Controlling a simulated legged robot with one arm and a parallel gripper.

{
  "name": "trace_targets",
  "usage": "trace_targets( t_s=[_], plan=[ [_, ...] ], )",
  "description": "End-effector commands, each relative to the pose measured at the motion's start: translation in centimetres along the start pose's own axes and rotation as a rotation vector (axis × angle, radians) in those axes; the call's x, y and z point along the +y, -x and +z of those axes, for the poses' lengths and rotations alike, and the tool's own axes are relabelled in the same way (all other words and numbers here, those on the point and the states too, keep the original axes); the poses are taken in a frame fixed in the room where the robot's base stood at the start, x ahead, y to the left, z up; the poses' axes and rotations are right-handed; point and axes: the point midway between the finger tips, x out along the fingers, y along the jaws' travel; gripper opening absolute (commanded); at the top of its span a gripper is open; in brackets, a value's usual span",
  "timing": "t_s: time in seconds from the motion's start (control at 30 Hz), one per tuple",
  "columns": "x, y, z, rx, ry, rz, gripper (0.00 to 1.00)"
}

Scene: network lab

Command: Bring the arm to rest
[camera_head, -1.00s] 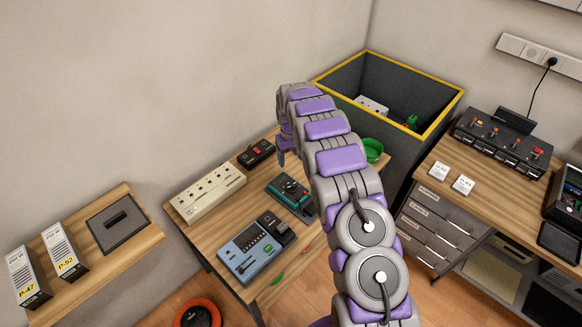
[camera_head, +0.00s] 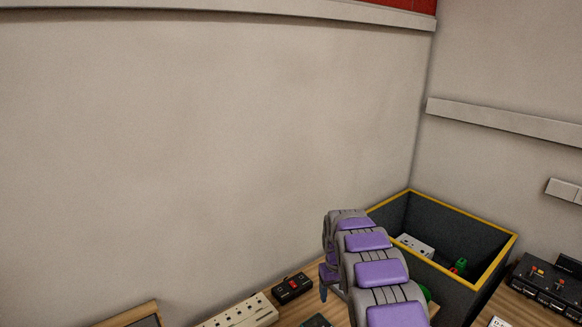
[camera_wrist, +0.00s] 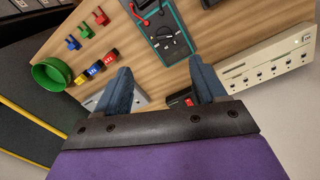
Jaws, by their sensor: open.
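My arm, grey with purple pads, rises from the bottom of the head view, with my gripper (camera_head: 324,290) at its far end, bent down over the wooden bench. In the wrist view my gripper (camera_wrist: 160,72) is open, with two blue-grey fingers apart and nothing between them but bench top. The fingers hang above the bench; the gap to the things below is hard to tell. A dark box with a red button (camera_head: 292,287) lies just left of the gripper in the head view; in the wrist view it is partly behind the right finger.
A cream socket strip (camera_wrist: 265,66) and a teal device (camera_wrist: 164,25) lie on the bench. A green bowl (camera_wrist: 40,75) and several small coloured parts are at the wrist view's left. A dark, yellow-rimmed bin (camera_head: 470,213) stands right of the arm.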

Motion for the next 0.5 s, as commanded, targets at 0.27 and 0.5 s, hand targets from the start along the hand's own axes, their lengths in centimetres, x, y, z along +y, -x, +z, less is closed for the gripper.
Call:
trace_targets(
  t_s=[0.27,0.5],
  plan=[
    [-0.5,6.5,6.8,-0.028,-0.068,0.018,0.70],
    [-1.7,10.6,13.6,-0.051,-0.121,0.021,0.70]
  ],
)
